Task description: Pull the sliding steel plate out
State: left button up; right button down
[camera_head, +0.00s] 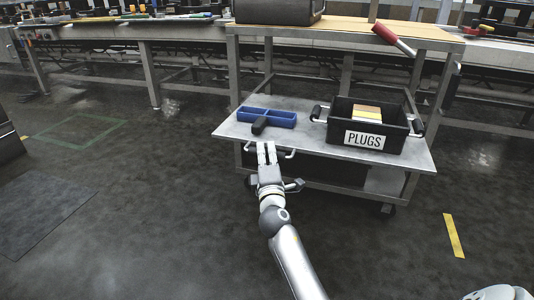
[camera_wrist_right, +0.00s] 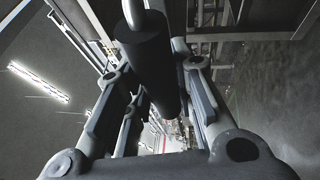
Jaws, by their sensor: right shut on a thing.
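The sliding steel plate (camera_head: 310,145) is the grey lower shelf of the metal cart, and it juts out in front of the cart's frame. A handle (camera_head: 290,154) is on its front edge, mostly hidden by my right gripper (camera_head: 266,152). In the right wrist view, the handle's black round grip (camera_wrist_right: 152,58) lies between the two fingers of the right gripper (camera_wrist_right: 158,100), which is shut on it. My left gripper is not in view.
On the plate stand a blue divided tray (camera_head: 281,118), with a dark object at its front, and a black bin (camera_head: 340,136) labelled PLUGS. A red-handled tool (camera_head: 385,33) sticks out from the cart's top. The floor in front is clear.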

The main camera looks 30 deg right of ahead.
jog(key=c, duration=1.3)
grip_release()
jog(key=shift+o, duration=0.5)
jog(key=v, duration=1.2)
jog(key=shift+f, duration=0.1)
